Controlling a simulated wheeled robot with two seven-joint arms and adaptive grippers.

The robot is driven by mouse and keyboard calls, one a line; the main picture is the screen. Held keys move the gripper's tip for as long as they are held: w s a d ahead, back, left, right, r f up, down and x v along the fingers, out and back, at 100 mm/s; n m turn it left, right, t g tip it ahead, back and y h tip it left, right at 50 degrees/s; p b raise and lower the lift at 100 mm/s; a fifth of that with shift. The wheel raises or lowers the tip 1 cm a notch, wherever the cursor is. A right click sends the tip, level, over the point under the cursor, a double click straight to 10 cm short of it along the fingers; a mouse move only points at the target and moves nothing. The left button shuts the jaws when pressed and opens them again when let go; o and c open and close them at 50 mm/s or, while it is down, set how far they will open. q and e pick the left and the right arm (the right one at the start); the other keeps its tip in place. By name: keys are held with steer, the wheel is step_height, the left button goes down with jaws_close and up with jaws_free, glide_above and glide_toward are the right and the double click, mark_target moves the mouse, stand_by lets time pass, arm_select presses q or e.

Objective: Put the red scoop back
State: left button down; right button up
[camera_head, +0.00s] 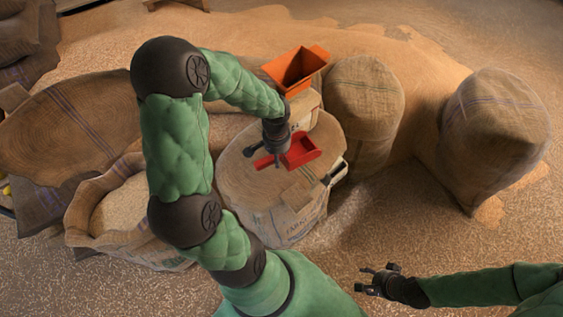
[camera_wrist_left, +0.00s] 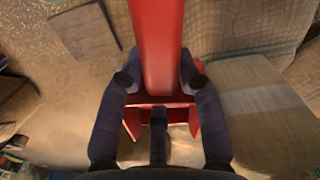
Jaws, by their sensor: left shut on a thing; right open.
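The red scoop (camera_head: 302,152) is over the flat top of the round burlap sack (camera_head: 240,170) in the middle. Its handle points left in the head view. My left gripper (camera_head: 279,157) comes from above and is shut on the scoop. In the left wrist view the two dark fingers (camera_wrist_left: 158,85) flank the base of the red handle (camera_wrist_left: 155,40). The scoop's bowl is partly hidden behind the gripper there. I cannot tell whether the scoop touches the sack top. My right gripper (camera_head: 370,280) is open and empty, low at the right, away from the sack.
An orange bucket (camera_head: 292,75) stands just behind the sack. Full burlap sacks (camera_head: 364,95) and (camera_head: 495,130) stand to the right. An open grain sack (camera_head: 125,215) is at the left. A cardboard piece (camera_head: 300,192) lies by the scoop. Grain covers the floor.

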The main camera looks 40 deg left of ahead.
mark_target(281, 159)
arm_select(q)
steer(key=shift+w+a+f+b, duration=0.15)
steer(key=shift+w+f+b, duration=0.05)
steer(key=shift+w+f, duration=0.35)
steer(key=shift+w+a+f+b, duration=0.15)
steer(key=shift+w+f, duration=0.25)
steer(key=shift+f, duration=0.2)
steer(key=shift+w+f+b, duration=0.15)
steer(key=shift+f+b, duration=0.4)
steer(key=shift+f, duration=0.35)
steer(key=shift+w+f+b, duration=0.1)
steer(key=shift+f+b, duration=0.4)
steer(key=shift+f, duration=0.35)
steer(key=shift+f, duration=0.15)
steer(key=c, duration=0.9)
jaws_free()
steer(key=shift+o, duration=0.2)
steer(key=shift+r, duration=0.25)
steer(key=r+p, duration=0.2)
steer(key=r, duration=0.4)
steer(key=r+p, duration=0.3)
steer(key=r, duration=0.2)
steer(key=shift+s+r, duration=0.2)
steer(key=shift+r, duration=0.2)
